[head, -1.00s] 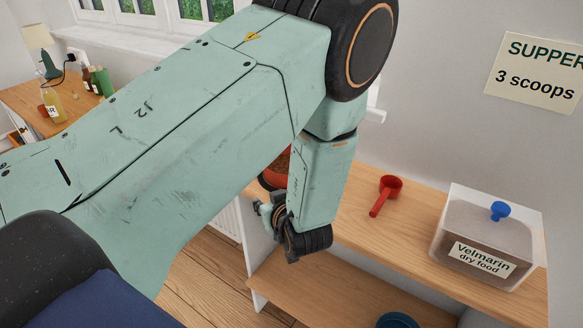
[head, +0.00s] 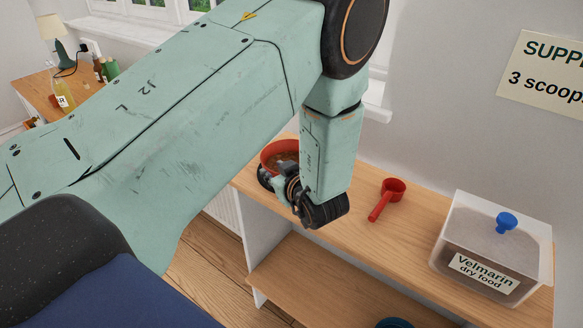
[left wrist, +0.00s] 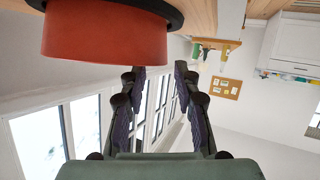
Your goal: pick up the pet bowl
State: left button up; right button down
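A red bowl (head: 284,146) with a dark rim and brown food in it stands at the left end of the wooden shelf top. My left gripper (head: 268,175) is at the bowl's near side and hides part of it. The red bowl (left wrist: 105,38) fills the upper left of the left wrist view, which looks turned over. There the left gripper's fingers (left wrist: 159,72) are spread with nothing between them, and the bowl lies beside them. I cannot tell whether they touch it. The right gripper is not in view.
A red scoop (head: 388,198) lies on the shelf top (head: 350,232). A blue round thing (head: 395,323) is partly visible on the lower shelf. A side table (head: 45,92) with bottles stands far left.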

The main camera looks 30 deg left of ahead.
aim_at(268, 168)
pick_arm(q)
jog(key=x, duration=0.4)
jog(key=shift+s+a, duration=0.1)
jog(key=shift+a, duration=0.25)
jog(key=shift+d, duration=0.3)
jog(key=shift+c, duration=0.3)
jog(key=shift+a, duration=0.2)
jog(key=c, duration=0.5)
jog(key=shift+d, duration=0.1)
grip_shut()
